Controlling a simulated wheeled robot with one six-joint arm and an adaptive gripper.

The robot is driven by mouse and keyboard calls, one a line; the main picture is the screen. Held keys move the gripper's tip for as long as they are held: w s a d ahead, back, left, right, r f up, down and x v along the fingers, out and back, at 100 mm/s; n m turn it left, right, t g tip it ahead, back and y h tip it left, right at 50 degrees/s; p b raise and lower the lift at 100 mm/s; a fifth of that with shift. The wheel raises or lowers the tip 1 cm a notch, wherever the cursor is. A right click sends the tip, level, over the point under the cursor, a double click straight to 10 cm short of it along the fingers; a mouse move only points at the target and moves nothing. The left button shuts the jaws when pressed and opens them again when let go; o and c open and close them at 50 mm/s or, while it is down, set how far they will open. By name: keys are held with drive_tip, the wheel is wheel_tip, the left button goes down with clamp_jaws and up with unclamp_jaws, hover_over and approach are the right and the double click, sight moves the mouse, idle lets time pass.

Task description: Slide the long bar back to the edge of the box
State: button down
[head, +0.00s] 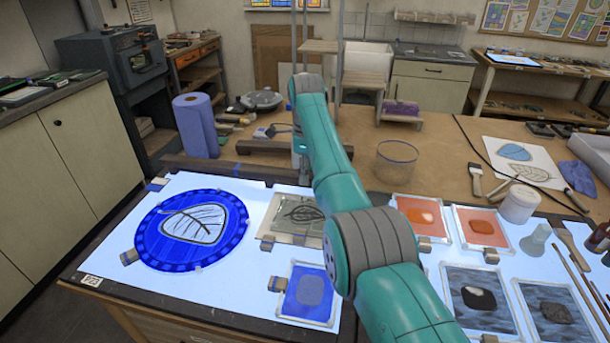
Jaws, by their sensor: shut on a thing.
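The long dark bar (215,167) lies along the back edge of the lit white box (110,247), running from the left towards my arm. Its right part is hidden behind my arm. My gripper (302,163) is at the back of the box, by the bar, mostly hidden behind my teal forearm. It is shut on the bar, but the fingers and their contact are not clear in this view.
On the box lie a round blue glass piece (168,247), a leaf panel (290,213), a small blue panel (308,292), and orange and dark panels at right. Behind stand a blue paper roll (196,126) and a glass jar (396,161).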

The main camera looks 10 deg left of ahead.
drive_tip(key=shift+w, duration=0.35)
drive_tip(key=shift+w+r, duration=0.1)
drive_tip(key=c, duration=0.6)
unclamp_jaws()
drive_tip(key=shift+w, duration=0.1)
drive_tip(key=shift+c, duration=0.2)
drive_tip(key=shift+r, duration=3.65)
